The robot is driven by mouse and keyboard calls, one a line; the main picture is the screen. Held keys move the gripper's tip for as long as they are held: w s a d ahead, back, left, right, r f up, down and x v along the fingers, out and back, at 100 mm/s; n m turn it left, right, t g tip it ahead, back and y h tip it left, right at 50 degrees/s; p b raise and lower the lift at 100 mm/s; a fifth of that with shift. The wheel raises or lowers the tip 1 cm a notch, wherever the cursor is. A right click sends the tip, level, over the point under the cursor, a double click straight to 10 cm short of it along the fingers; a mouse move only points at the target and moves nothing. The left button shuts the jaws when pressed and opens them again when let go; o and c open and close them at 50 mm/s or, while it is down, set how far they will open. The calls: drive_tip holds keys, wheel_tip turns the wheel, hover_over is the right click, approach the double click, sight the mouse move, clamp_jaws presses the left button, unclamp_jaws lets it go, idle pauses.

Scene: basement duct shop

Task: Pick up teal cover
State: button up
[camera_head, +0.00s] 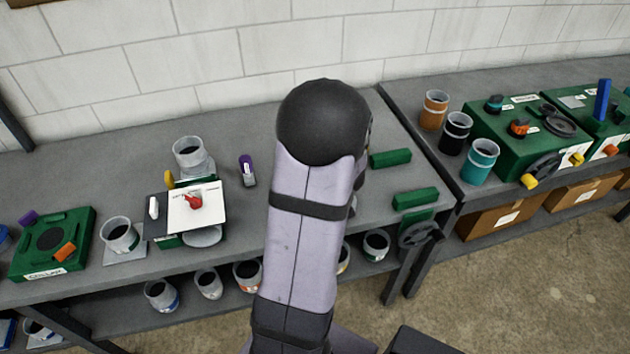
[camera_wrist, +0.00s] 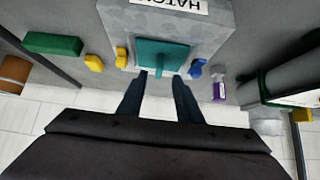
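The teal cover (camera_wrist: 161,55) shows in the wrist view as a flat teal panel on the face of a grey box (camera_wrist: 205,18) labelled with upside-down letters that look like "HATCH". A small teal tab or handle sticks out from its lower edge. My gripper (camera_wrist: 160,77) is open, its two dark fingers apart at the cover's lower edge with the tab between them. Whether they touch the cover I cannot tell. In the head view my arm hides the box, the cover and the gripper.
Beside the box lie yellow pieces (camera_wrist: 94,62), a blue piece (camera_wrist: 196,68) and a purple-and-grey item (camera_wrist: 219,87). A green block (camera_wrist: 53,44) lies to the left. In the head view, a white-topped stand (camera_head: 198,212) and grey cups stand left; a teal cup (camera_head: 481,160) stands on the right bench.

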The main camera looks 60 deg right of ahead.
drive_tip(key=shift+x, duration=2.45)
drive_tip(key=shift+s, duration=0.15)
clamp_jaws()
